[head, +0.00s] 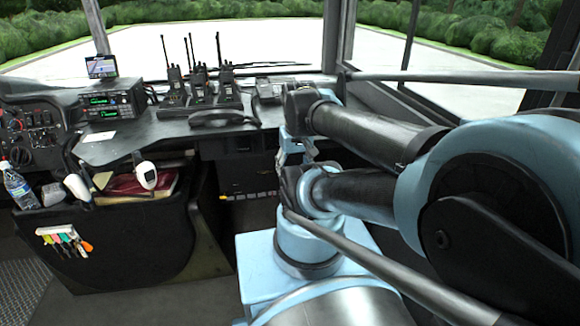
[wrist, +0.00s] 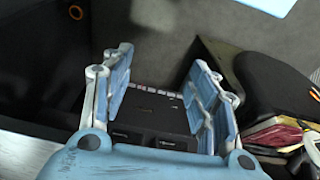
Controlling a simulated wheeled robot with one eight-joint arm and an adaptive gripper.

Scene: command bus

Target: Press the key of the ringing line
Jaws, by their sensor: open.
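A dark box with a row of small pale keys (wrist: 158,92) lies beyond and between my open fingers in the wrist view. In the head view, the key row (head: 250,195) is low under the dash, with small yellowish or orange spots along it. I cannot tell which key marks the ringing line. My gripper (wrist: 158,72) is open and empty, apart from the keys as far as I can see. In the head view, its fingers are not clear among my arm links. A black telephone handset (head: 222,118) lies on the dash above the key row.
Several handheld radios (head: 200,85) stand in chargers on the dash, beside a radio set (head: 112,102). At left, a black bin (head: 130,240) holds a bottle, books and white handheld devices. It also shows at right in the wrist view (wrist: 270,85). My arm fills the head view's right side.

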